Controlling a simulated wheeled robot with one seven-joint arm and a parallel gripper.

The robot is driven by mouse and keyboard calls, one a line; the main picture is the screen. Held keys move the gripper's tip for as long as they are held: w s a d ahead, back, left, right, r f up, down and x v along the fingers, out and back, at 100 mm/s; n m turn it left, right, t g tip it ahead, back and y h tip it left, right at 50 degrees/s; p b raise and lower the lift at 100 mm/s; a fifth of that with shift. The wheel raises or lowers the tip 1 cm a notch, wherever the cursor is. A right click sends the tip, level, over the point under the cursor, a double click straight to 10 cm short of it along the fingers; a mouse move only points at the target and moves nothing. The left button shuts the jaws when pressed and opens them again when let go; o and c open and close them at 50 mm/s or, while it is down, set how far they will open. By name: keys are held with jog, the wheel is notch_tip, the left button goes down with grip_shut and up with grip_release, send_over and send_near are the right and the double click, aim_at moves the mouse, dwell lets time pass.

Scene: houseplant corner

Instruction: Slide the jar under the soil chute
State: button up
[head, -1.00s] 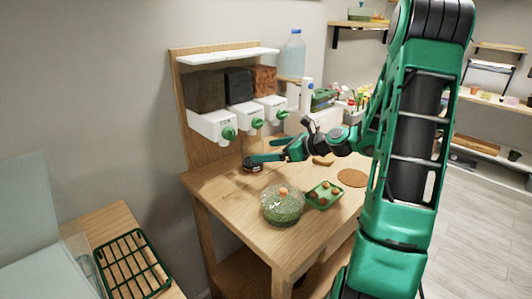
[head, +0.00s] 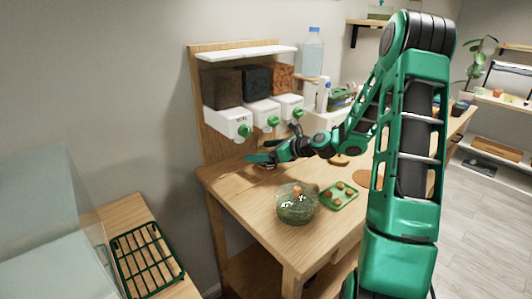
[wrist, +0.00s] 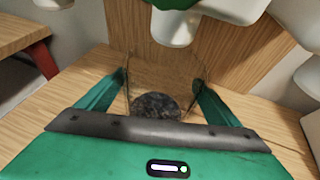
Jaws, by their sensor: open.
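The jar (wrist: 157,104) is clear glass with a dark grainy layer at its bottom. In the wrist view it stands on the wooden table between my two fingers, upright as far as I can tell. In the head view the jar is mostly hidden behind my gripper (head: 256,160). My gripper (wrist: 160,80) is open, with one green finger on each side of the jar. Whether the fingers touch the glass I cannot tell. The soil chute (head: 228,123) is the leftmost white dispenser with a green knob. A white spout (wrist: 175,28) hangs beyond the jar in the wrist view.
Two more white chutes (head: 264,112) (head: 290,105) stand right of the soil chute. A lidded glass terrarium (head: 296,207) and a green tray (head: 340,196) with several brown balls sit nearer the table's front. A round cork mat (head: 367,178) lies right. A green wire rack (head: 146,260) is at lower left.

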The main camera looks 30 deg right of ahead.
jog(key=shift+w+a+f, duration=0.15)
jog(key=shift+w, duration=0.2)
